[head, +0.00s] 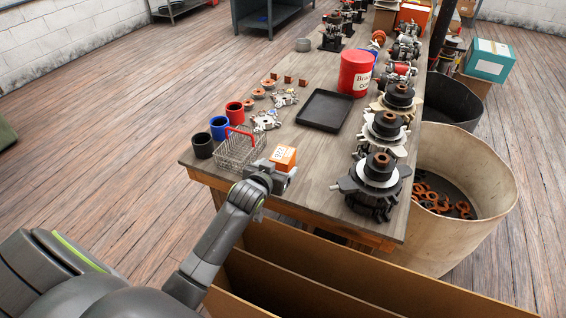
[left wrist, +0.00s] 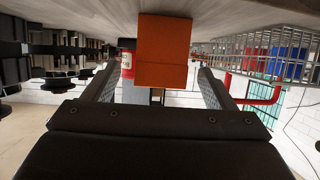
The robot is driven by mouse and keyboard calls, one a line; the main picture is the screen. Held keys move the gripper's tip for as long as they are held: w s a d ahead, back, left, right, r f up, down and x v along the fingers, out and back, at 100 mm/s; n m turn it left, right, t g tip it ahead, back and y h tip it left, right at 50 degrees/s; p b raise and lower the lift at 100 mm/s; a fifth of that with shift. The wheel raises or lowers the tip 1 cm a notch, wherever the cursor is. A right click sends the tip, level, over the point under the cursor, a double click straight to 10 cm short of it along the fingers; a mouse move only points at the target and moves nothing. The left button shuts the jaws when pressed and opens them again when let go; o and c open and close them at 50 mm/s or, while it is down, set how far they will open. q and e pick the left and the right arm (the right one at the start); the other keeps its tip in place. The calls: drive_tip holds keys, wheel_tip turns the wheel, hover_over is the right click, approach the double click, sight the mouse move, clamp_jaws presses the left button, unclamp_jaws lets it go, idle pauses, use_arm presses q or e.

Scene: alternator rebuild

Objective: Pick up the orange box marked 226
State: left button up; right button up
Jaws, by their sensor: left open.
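The orange box (head: 283,156) stands on the wooden table near its front edge, with a white label on its face. My left gripper (head: 272,174) is low at the table edge, right in front of the box. In the left wrist view, which looks upside down, the orange box (left wrist: 162,52) is centred in line with the open jaws (left wrist: 160,76). One finger shows on each side, with a gap to the box on both sides. I cannot tell how far the box reaches between the fingertips. My right gripper is not in view.
A wire basket (head: 238,152) with a red handle stands close left of the box. Black, blue and red cups (head: 219,128) are beyond it. A black tray (head: 324,111) lies behind, and alternator parts (head: 376,183) stand to the right. A red canister (head: 356,74) stands farther back.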

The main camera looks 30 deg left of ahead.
use_arm(q)
drive_tip(key=shift+x, duration=3)
drive_tip(key=shift+r, duration=0.1)
drive_tip(key=c, duration=1.1)
